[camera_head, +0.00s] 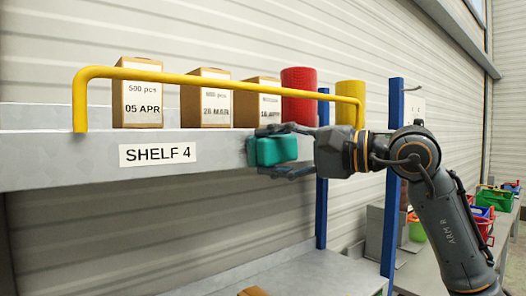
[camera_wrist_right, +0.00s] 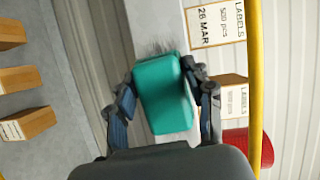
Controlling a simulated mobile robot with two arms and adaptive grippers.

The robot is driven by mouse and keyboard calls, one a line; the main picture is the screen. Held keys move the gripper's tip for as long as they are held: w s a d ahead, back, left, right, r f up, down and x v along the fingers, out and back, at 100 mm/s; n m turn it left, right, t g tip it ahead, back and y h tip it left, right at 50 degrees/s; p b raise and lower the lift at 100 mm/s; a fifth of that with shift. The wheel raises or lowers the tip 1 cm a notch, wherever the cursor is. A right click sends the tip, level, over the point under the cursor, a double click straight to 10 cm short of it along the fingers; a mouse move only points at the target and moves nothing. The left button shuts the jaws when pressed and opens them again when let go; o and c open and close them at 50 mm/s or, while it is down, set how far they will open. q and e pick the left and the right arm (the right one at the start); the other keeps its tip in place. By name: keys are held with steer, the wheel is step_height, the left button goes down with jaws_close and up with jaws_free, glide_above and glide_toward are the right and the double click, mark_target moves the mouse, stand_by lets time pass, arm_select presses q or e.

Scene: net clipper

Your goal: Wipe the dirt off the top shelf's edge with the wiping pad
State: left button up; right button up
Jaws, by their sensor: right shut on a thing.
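My right gripper (camera_head: 268,152) is shut on the teal wiping pad (camera_head: 275,150), at the front edge of the top shelf (camera_head: 60,160) right of its "SHELF 4" label. In the right wrist view the pad (camera_wrist_right: 165,95) sits between the two fingers (camera_wrist_right: 163,82) and lies over the shelf edge; whether it presses on it I cannot tell. Dark, streaky dirt (camera_wrist_right: 158,48) shows on the edge just beyond the pad's upper end in that view. Any dirt under the pad is hidden. My left gripper is not in view.
A yellow rail (camera_head: 215,79) runs above the shelf front, close to my gripper. Behind it stand cardboard boxes (camera_head: 138,105), a red cylinder (camera_head: 299,90) and a yellow one (camera_head: 350,95). Blue posts (camera_head: 322,205) stand nearby. A lower shelf (camera_head: 310,275) lies below.

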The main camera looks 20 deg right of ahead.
mark_target(222, 153)
steer(key=shift+w+d+p, duration=0.2)
steer(key=shift+w+d, duration=0.25)
steer(key=shift+d, duration=0.8)
steer(key=shift+w+d+p, duration=0.2)
steer(key=shift+w+d, duration=0.25)
steer(key=shift+d, duration=0.8)
steer(key=shift+w+d+p, duration=0.2)
steer(key=shift+w+d, duration=0.25)
steer(key=shift+d, duration=0.8)
steer(key=shift+s+a+b, duration=0.15)
steer(key=shift+s+a, duration=0.65)
steer(key=shift+a, duration=1.45)
steer(key=shift+s+a+b, duration=0.1)
steer(key=shift+s+a, duration=0.75)
steer(key=shift+a, duration=1.4)
steer(key=shift+s+a+b, duration=0.15)
steer(key=shift+s+a, duration=0.65)
steer(key=shift+a, duration=1.45)
